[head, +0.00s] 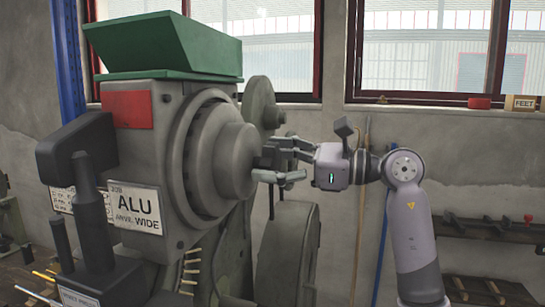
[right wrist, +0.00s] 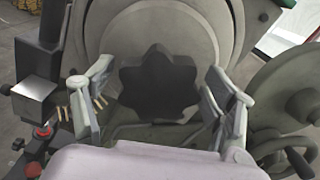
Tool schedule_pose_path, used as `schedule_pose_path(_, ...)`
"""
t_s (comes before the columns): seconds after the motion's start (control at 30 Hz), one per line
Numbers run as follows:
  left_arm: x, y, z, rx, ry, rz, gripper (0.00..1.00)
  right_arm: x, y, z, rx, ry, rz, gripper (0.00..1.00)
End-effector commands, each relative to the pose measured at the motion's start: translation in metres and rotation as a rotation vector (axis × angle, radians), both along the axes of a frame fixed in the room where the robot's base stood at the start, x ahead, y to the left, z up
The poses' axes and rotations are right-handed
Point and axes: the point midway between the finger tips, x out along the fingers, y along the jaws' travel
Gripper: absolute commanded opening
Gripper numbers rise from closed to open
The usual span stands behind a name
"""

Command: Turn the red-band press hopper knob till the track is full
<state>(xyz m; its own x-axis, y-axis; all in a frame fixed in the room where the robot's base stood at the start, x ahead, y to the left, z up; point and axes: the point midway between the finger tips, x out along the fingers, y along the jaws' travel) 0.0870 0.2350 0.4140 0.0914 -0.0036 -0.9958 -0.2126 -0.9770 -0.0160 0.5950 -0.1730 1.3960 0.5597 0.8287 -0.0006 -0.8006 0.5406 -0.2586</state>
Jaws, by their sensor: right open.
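The press (head: 195,190) is a big grey machine with a red band (head: 128,108) and an "ALU ANVIL WIDE" label. A green hopper (head: 165,45) sits on top. The hopper knob (right wrist: 158,85) is dark and lobed, at the centre of a round grey housing (head: 215,150). My right gripper (head: 278,160) is open in front of the knob, and it also shows in the right wrist view (right wrist: 158,98). There one finger stands on each side of the knob, with gaps between. Several pale pins (head: 190,270) line the press's lower side; I cannot tell how full the track is. My left gripper is not in view.
A grey wheel (head: 288,255) stands beside the press, close below my right gripper. Dark press parts (head: 90,200) project at the left. A window ledge (head: 440,98) and a wall rack (head: 490,230) are behind my right arm.

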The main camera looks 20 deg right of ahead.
Motion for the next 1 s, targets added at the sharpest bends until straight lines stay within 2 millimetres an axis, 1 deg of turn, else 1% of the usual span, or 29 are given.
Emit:
schedule_pose_path(0.2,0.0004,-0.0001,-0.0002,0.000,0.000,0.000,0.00,0.0003,0.0002,-0.0005,0.000,0.000,0.000,0.78)
schedule_pose_path(0.9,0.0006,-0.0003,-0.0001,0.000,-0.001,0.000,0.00,-0.0001,0.0000,-0.0001,0.000,0.000,0.000,0.31)
schedule_pose_path(0.93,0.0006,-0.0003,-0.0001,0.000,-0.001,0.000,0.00,-0.0001,0.0000,-0.0001,0.000,0.000,0.000,0.29)
schedule_pose_path(1.0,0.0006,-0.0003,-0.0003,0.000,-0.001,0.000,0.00,-0.0001,-0.0001,-0.0002,-0.001,-0.001,0.000,0.29)
